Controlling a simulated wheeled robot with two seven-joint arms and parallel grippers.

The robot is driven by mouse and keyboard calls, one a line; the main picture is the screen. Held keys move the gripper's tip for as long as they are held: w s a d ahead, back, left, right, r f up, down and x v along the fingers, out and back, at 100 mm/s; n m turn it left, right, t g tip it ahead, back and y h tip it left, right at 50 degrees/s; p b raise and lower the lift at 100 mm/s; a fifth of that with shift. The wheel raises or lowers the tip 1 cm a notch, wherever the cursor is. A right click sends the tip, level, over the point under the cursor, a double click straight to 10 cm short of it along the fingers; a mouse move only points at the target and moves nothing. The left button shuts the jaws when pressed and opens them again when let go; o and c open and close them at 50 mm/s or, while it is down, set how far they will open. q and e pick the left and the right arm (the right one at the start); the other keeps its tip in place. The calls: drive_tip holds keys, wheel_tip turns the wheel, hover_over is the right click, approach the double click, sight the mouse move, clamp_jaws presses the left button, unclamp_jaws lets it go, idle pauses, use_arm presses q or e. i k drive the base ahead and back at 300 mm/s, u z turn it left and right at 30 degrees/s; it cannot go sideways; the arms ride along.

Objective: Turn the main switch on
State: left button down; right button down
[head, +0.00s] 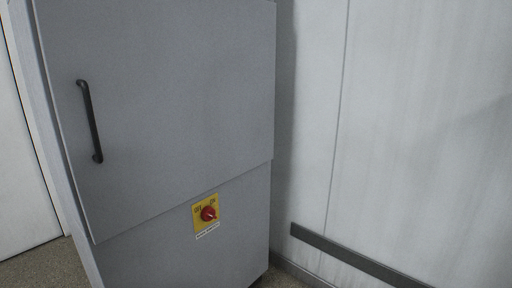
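The main switch (208,213) is a red rotary knob on a yellow plate (200,226). It is on the lower front of a grey cabinet (180,110), below the upper door panel. The plate has small lettering near its top edge and a white label under it. The knob's light pointer mark appears to point to the lower right, but it is small. Neither of my grippers shows in the head view.
The cabinet's upper door has a black vertical handle (90,120) at its left. A pale wall (420,120) with a dark rail (350,257) stands to the right. Speckled floor (45,266) shows at the lower left.

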sight(208, 213)
drive_tip(key=u, duration=1.4)
drive_tip(key=k, duration=0.6)
drive_tip(key=z, duration=0.75)
drive_tip(key=i, duration=1.7)
drive_tip(key=u, duration=0.95)
